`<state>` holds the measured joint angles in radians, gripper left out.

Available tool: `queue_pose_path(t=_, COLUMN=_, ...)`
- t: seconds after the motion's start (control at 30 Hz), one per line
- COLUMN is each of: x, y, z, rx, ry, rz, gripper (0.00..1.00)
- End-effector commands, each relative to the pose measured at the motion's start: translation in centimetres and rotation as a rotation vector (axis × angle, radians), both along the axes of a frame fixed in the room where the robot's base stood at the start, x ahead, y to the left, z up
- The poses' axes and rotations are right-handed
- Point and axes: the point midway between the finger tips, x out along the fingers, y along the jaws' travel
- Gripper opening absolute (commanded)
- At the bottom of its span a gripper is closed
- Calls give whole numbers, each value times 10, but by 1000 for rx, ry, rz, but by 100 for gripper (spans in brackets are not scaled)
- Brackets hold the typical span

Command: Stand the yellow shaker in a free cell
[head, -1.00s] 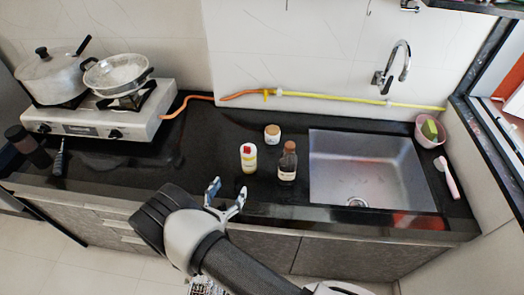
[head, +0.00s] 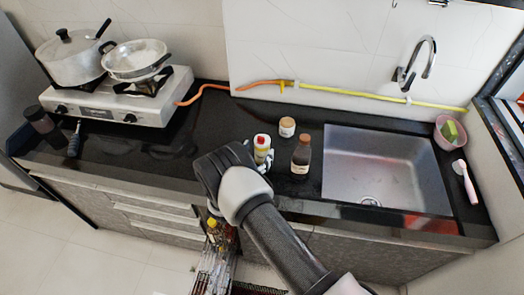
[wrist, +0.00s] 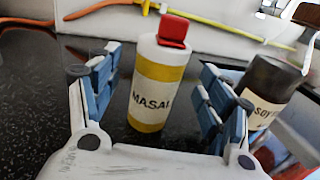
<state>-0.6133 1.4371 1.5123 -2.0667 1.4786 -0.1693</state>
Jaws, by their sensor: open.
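The yellow shaker (head: 262,143) stands upright on the dark counter, left of a brown bottle. In the wrist view the shaker (wrist: 158,85) is white and yellow with a red cap and a label reading "MASAL". My gripper (wrist: 160,78) is open, with one blue-padded finger on each side of the shaker and gaps visible on both sides. In the head view my wrist partly hides the gripper and the shaker's lower part. A rack with bottles (head: 212,272) shows low in the head view, partly hidden by my arm; its cells cannot be made out.
A brown soy bottle (head: 301,156) stands close right of the shaker, near my right finger in the wrist view. A small jar (head: 287,127) stands behind. The sink (head: 385,170) is to the right, the stove (head: 120,100) to the left. Counter between stove and shaker is clear.

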Motion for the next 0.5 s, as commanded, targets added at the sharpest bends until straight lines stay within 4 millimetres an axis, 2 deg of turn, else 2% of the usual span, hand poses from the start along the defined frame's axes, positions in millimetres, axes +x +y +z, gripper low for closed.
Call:
queue_pose_path(t=0.23, x=33, y=-17, z=0, rx=2, ry=-1, rz=-3, gripper=72)
queue_pose_path(t=0.5, x=37, y=-17, z=2, rx=1, ry=0, rz=0, gripper=70)
